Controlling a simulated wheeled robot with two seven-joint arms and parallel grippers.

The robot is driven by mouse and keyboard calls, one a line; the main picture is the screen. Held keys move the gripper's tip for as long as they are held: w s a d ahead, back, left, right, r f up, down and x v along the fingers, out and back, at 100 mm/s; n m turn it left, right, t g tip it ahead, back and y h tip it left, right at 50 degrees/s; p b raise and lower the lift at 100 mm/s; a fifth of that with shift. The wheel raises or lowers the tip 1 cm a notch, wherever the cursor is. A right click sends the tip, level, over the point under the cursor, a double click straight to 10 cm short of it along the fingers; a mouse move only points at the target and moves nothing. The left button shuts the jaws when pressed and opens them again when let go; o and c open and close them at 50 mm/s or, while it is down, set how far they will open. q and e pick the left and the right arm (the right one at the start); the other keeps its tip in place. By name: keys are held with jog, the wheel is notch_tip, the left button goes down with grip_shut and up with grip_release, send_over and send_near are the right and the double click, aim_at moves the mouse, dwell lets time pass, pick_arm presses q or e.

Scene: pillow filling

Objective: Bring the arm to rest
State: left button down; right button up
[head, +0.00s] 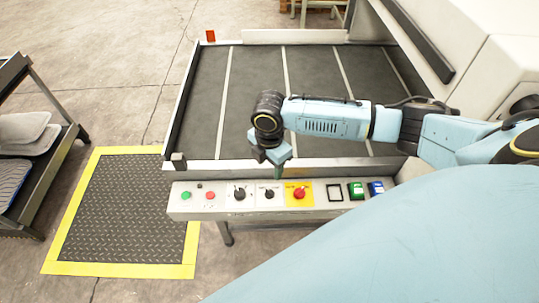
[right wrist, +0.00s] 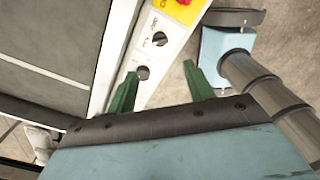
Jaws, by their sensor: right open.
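My right arm reaches in from the right in the head view, above the dark machine bed. My right gripper (head: 277,168) points down over the rear edge of the control panel (head: 220,208). Its green fingers are partly hidden behind its own body there. In the right wrist view, my right gripper (right wrist: 160,73) is open, its two green fingers apart with nothing between them. The panel's face with black knobs (right wrist: 160,39) and a red knob on yellow lies beyond the fingers. Whether the fingers touch the panel cannot be told. My left gripper is not in view.
The dark bed (head: 255,80) with pale strips lies behind the panel. Green and red buttons, a red knob on yellow (head: 299,193), and green and blue switches line the panel. A yellow-edged mat (head: 125,208) and a dark rack (head: 50,150) are left. Open floor lies between.

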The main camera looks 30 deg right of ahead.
dwell(0.5)
jog(key=s+a+m+t+y, duration=0.25)
jog(key=s+a+m, duration=0.35)
jog(key=s+a, duration=0.55)
jog(key=s+d+r+m+t+h, duration=0.15)
jog(key=s+d+r+m, duration=0.25)
jog(key=s+d+m, duration=0.65)
notch_tip(320, 180, down, 25)
jog(key=w+a+m+g+b, duration=0.1)
jog(key=a+g, duration=0.1)
jog(key=s+d+f+g+h+b, duration=0.1)
jog(key=s+d+f, duration=0.1)
jog(key=s+f, duration=1.5)
jog(key=shift+d+f, duration=0.3)
